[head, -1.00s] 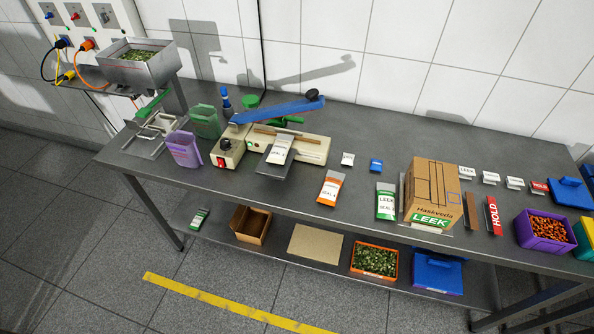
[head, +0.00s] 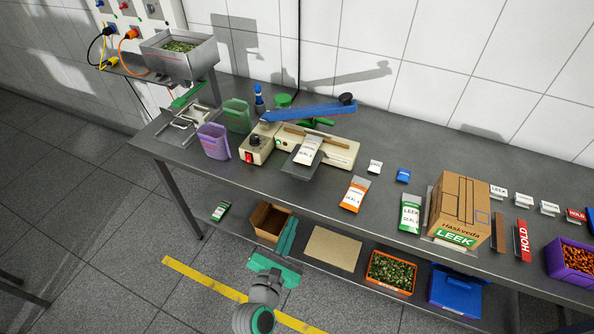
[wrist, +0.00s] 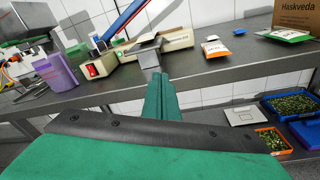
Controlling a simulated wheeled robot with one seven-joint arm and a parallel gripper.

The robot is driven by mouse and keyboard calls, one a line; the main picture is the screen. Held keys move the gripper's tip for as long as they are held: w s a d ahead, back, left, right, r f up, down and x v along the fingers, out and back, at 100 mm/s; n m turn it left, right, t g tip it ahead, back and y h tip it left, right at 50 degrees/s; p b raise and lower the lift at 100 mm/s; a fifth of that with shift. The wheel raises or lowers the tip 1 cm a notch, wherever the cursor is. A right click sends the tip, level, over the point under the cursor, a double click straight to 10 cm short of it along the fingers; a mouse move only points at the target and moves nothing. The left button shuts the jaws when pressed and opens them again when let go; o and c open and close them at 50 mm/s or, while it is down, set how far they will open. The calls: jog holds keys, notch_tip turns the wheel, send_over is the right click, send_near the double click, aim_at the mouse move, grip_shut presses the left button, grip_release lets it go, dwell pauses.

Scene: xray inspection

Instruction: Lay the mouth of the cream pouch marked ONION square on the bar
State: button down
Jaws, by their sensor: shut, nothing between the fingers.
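The cream pouch (head: 308,151) lies on a dark plate (head: 300,170) in front of the sealer. Its upper end reaches the sealer's front edge by the brown bar (head: 296,132), and it looks slightly turned. Its print is too small to read surely as ONION. The sealer (head: 341,152) is cream, with its blue lever (head: 310,109) raised above the bar. My gripper (head: 291,222) is shut and empty, in front of the table edge and below the pouch. In the wrist view its green fingers (wrist: 160,80) stand together below the plate (wrist: 149,52).
Purple (head: 213,142) and green (head: 237,116) tubs stand left of the sealer. An orange pouch (head: 355,194), a green LEEK pouch (head: 410,213) and a LEEK carton (head: 460,208) are to the right. The lower shelf holds an open brown box (head: 270,220) and a crate (head: 390,272).

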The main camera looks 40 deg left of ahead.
aim_at(302, 162)
jog(key=w+a+r+n, duration=0.2)
jog(key=a+r+n, duration=0.2)
jog(key=a+n, duration=0.1)
jog(key=shift+t, duration=0.4)
jog(key=x, duration=1.3)
jog(key=shift+w, duration=0.3)
jog(key=shift+x, duration=1.2)
jog(key=shift+d+r, duration=0.1)
jog(key=shift+d, duration=0.05)
